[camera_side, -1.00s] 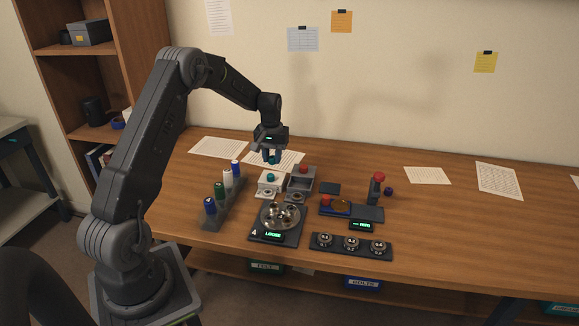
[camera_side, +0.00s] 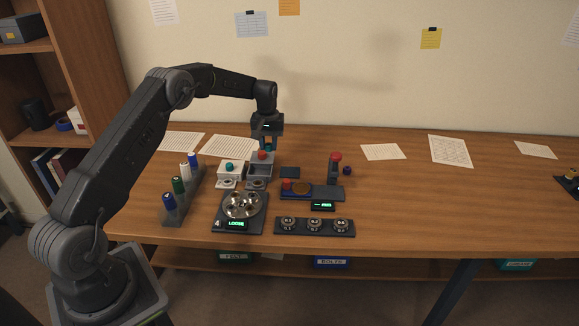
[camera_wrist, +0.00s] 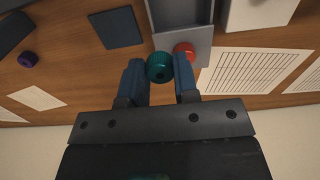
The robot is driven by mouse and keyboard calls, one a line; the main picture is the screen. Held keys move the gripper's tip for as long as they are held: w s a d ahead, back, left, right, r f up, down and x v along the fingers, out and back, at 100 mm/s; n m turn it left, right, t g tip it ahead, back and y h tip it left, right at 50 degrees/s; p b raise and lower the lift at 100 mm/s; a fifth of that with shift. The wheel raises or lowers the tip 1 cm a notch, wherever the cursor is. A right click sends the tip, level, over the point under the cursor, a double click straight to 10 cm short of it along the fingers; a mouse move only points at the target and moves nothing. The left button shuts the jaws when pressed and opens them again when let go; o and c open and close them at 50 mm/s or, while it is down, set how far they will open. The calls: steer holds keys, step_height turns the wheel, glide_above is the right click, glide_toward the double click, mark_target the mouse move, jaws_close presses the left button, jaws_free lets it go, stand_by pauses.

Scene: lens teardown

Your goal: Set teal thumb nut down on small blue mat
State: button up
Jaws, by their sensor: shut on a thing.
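My gripper (camera_side: 265,146) is shut on the teal thumb nut (camera_wrist: 159,67), which sits between its two blue fingertips in the wrist view. In the side view the gripper points down and is in the air over the grey open box with a red knob (camera_side: 262,156); the nut is mostly hidden there. The small blue mat (camera_side: 290,172) is a dark, bare square on the table, just right of the grey box. It shows in the wrist view at upper left (camera_wrist: 117,28), apart from the nut.
A white box with a teal knob (camera_side: 229,168) stands left of the grey box (camera_side: 262,168). The table's right side is mostly clear.

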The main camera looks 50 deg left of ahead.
glide_above(290, 172)
step_height(290, 172, down, 4)
steer(key=shift+a+r, duration=0.1)
steer(key=shift+a, duration=0.05)
steer(key=shift+w+f, duration=0.1)
steer(key=shift+f, duration=2)
steer(key=shift+f, duration=0.15)
steer(key=o, duration=0.9)
